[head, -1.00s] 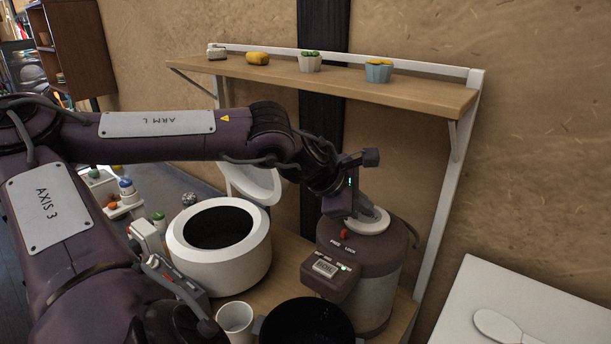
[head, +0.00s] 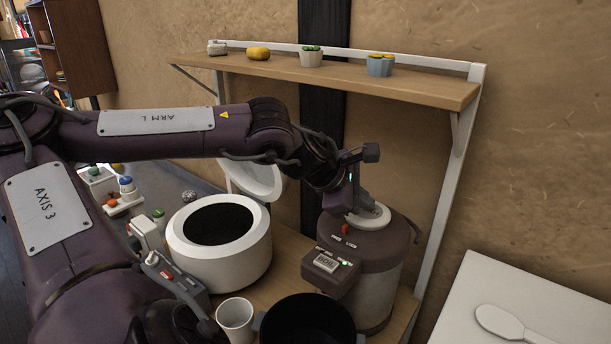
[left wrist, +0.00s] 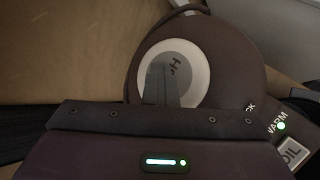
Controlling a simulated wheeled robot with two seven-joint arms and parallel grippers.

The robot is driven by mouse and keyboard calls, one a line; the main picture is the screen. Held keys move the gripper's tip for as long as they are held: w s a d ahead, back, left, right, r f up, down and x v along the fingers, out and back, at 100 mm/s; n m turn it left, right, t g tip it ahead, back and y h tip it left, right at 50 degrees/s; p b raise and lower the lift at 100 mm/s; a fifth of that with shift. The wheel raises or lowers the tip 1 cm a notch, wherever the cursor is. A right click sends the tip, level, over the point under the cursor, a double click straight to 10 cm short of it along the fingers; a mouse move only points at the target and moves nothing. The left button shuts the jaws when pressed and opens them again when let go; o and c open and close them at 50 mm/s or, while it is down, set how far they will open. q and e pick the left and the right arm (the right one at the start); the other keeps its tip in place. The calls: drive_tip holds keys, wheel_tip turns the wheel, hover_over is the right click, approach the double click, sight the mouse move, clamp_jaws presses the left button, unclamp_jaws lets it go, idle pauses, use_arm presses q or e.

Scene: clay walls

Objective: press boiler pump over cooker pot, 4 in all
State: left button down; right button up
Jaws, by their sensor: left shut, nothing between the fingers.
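The boiler (head: 366,270) is a dark, rounded pot with a control box on its front. Its white round pump disc (head: 377,215) is on top. My left gripper (head: 354,204) is shut and empty, pointing down at the disc. In the left wrist view the shut fingers (left wrist: 166,72) cover part of the lettered disc (left wrist: 195,60); whether they touch it or press it down I cannot tell. A dark pot (head: 308,322) stands in front of the boiler, below its control box and partly cut off by the frame. The white cooker (head: 222,268) stands open to the left. My right gripper is not in view.
A wall shelf (head: 420,88) with small pots hangs above the boiler. A white cup (head: 235,318) stands left of the dark pot. A white surface with a spoon (head: 500,322) lies at right. My left arm crosses above the cooker.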

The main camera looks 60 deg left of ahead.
sight(363, 211)
use_arm(q)
drive_tip(key=shift+s+d+f, duration=0.1)
drive_tip(key=shift+s+f, duration=0.15)
drive_tip(key=shift+f, duration=0.45)
drive_tip(key=shift+b, duration=0.35)
drive_tip(key=shift+r, duration=0.1)
drive_tip(key=shift+w+r+p, duration=0.25)
drive_tip(key=shift+r+p, duration=0.4)
drive_tip(key=shift+r, duration=0.15)
drive_tip(key=r+p, duration=0.1)
drive_tip(key=r, duration=0.1)
drive_tip(key=r+p, duration=0.1)
drive_tip(key=r, duration=0.1)
drive_tip(key=shift+a+r, duration=0.2)
drive_tip(key=shift+r, duration=0.15)
drive_tip(key=shift+w+r, duration=0.1)
